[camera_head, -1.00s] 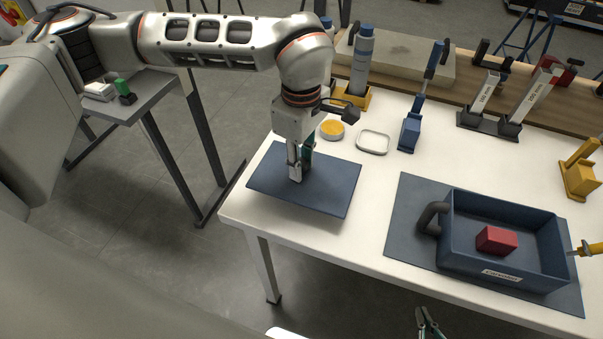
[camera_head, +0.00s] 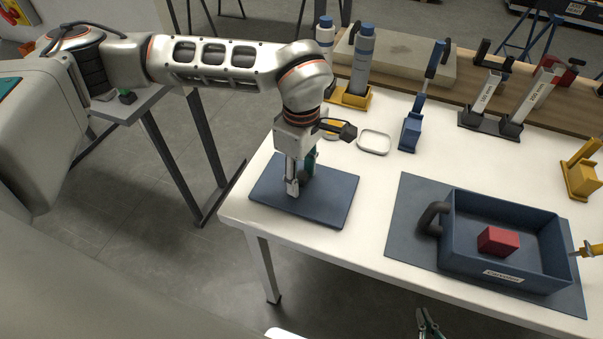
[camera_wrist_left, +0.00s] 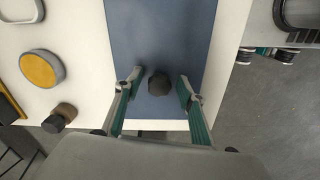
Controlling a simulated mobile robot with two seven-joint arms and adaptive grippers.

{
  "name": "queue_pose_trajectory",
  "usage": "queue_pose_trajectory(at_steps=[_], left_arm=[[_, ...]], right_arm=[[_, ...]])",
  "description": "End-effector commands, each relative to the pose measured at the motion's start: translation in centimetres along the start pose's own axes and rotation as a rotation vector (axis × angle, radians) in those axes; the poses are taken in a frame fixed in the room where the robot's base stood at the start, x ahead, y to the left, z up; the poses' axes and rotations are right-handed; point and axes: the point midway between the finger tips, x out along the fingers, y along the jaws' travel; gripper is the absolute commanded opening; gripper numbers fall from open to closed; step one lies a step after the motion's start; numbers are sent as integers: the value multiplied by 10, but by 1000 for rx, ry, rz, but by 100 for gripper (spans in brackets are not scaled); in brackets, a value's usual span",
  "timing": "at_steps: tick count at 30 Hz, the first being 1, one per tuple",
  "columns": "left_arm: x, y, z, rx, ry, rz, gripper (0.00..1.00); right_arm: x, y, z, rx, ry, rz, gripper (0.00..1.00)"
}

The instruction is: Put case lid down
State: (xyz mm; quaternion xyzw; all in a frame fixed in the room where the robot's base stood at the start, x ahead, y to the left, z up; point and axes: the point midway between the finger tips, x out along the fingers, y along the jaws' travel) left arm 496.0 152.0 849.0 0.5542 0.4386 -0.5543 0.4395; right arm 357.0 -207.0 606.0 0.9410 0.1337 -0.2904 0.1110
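The dark blue case lid (camera_head: 325,205) looks to lie flat on the white table near its left corner. In the left wrist view, its dark round knob (camera_wrist_left: 158,84) stands between the fingers of my left gripper (camera_wrist_left: 159,88), with a gap on each side. In the head view my left gripper (camera_head: 298,183) points down over the lid, hiding the knob. The open blue case (camera_head: 462,262) sits on a grey-blue mat to the right, with a red block (camera_head: 498,241) inside. My right gripper (camera_head: 426,318) is at the bottom edge, empty, its fingertips apart.
A mat (camera_head: 410,215) lies under the case. Behind the lid are a yellow disc (camera_wrist_left: 42,69), a small white-rimmed tray (camera_head: 374,143), a blue clamp stand (camera_head: 410,133) and grey bottles (camera_head: 362,65). White table is clear between lid and mat.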

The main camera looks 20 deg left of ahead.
Motion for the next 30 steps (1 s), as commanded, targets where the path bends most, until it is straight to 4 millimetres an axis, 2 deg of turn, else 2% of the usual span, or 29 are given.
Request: queue_pose_trajectory(at_steps=[5, 8, 21, 25, 30], left_arm=[[-4, 0, 0, 0, 0, 1, 39], [-15, 1, 0, 0, 1, 4, 39], [-100, 1, 0, 0, 0, 4, 39], [-115, 0, 0, 0, 1, 2, 39], [-123, 0, 0, 0, 0, 0, 39]], right_arm=[[0, 0, -1, 0, 1, 0, 0], [-1, 0, -2, 1, 1, 0, 0], [-3, -2, -2, 7, -3, -5, 0], [-4, -3, -2, 8, -3, -6, 0], [-4, -3, -2, 9, -3, -7, 0]])
